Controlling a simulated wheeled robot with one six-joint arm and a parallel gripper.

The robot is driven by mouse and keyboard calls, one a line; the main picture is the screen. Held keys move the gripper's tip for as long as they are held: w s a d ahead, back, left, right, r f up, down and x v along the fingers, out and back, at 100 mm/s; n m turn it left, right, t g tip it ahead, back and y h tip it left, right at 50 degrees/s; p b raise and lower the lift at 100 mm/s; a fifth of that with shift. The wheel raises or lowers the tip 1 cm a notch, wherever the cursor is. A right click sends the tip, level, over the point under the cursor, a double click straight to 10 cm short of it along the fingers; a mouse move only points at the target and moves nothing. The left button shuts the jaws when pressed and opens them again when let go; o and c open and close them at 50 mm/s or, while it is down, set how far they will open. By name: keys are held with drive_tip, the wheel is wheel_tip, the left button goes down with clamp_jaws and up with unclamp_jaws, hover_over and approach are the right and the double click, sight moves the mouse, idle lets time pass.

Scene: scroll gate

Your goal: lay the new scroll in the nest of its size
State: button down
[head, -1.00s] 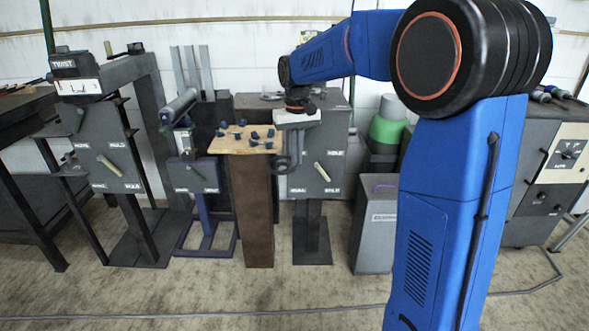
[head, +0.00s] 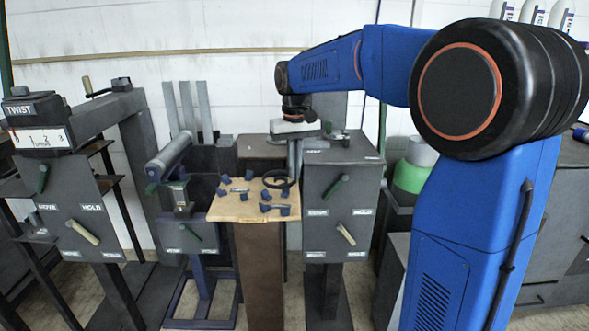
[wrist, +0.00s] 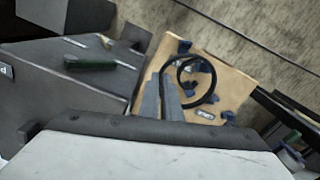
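My gripper appears shut on this tail. Several dark blue blocks (head: 285,210) stand on the board in small groups that look like the nests. The scroll overlaps some of them in the wrist view. I cannot tell whether it touches them or which nest matches its size.
A stand with a roller (head: 170,155) is to the left, and a TWIST machine (head: 35,110) is farther left. The board's left part has free room between blocks.

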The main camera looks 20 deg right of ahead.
drive_tip(key=shift+w+f, duration=0.15)
drive_tip(key=shift+w, duration=0.15)
drive_tip(key=shift+f, duration=3.3)
drive_tip(key=shift+f, duration=0.2)
drive_tip(key=c, duration=1.9)
unclamp_jaws()
wheel_tip(320, 180, up, 17)
drive_tip(key=shift+r, duration=0.2)
